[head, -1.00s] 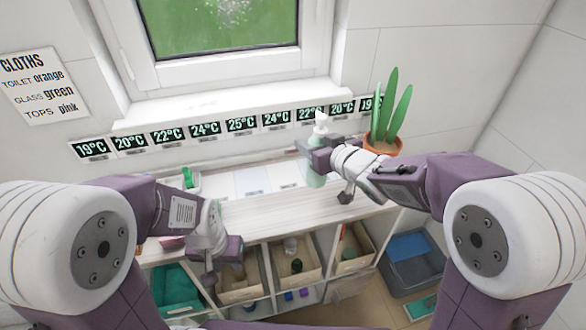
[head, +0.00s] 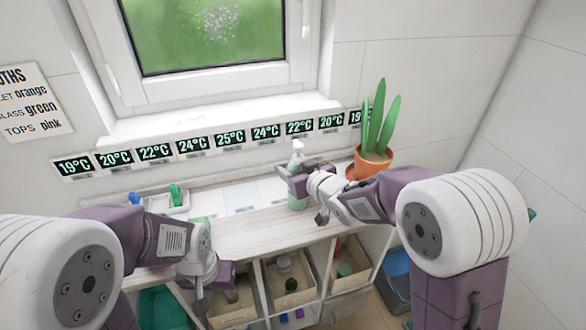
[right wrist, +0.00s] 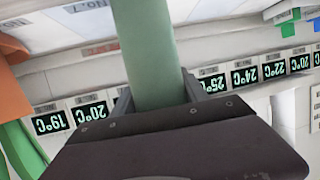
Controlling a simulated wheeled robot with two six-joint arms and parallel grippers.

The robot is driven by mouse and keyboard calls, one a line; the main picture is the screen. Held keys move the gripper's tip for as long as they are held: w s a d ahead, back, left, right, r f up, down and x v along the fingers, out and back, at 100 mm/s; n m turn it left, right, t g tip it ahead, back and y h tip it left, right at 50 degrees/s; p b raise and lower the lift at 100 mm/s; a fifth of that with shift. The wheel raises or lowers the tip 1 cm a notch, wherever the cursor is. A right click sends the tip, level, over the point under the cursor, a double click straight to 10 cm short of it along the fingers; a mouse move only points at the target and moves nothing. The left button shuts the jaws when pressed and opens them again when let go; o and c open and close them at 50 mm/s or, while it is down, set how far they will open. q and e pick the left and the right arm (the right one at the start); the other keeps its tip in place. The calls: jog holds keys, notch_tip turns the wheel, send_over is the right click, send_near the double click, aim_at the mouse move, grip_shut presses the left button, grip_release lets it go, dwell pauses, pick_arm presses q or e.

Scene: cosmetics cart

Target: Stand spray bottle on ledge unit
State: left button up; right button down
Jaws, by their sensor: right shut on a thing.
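The spray bottle (head: 297,197) is pale green with a white spray head and looks upright in the head view. My right gripper (head: 290,174) is shut around its body, and the green body also fills the middle of the right wrist view (right wrist: 145,55). The ledge unit (head: 240,232) has a pale wooden top above open compartments. The bottle is over the rear part of this top; I cannot tell whether its base touches. My left gripper (head: 216,288) hangs low at the front of the unit, by the bins; its fingers are unclear.
A potted plant (head: 372,163) stands right of the bottle. A row of temperature labels (head: 230,138) runs along the wall behind. Bins (head: 292,290) fill the compartments below. The middle of the wooden top is clear.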

jog(key=c, duration=0.6)
grip_release()
jog(key=shift+s+d+r+p, duration=0.1)
jog(key=shift+s+r+p, duration=0.05)
jog(key=shift+r+p, duration=0.15)
jog(key=p+v, duration=0.1)
jog(key=v, duration=1)
jog(key=shift+s+p, duration=0.3)
jog(key=shift+p, duration=0.05)
jog(key=shift+d, duration=0.15)
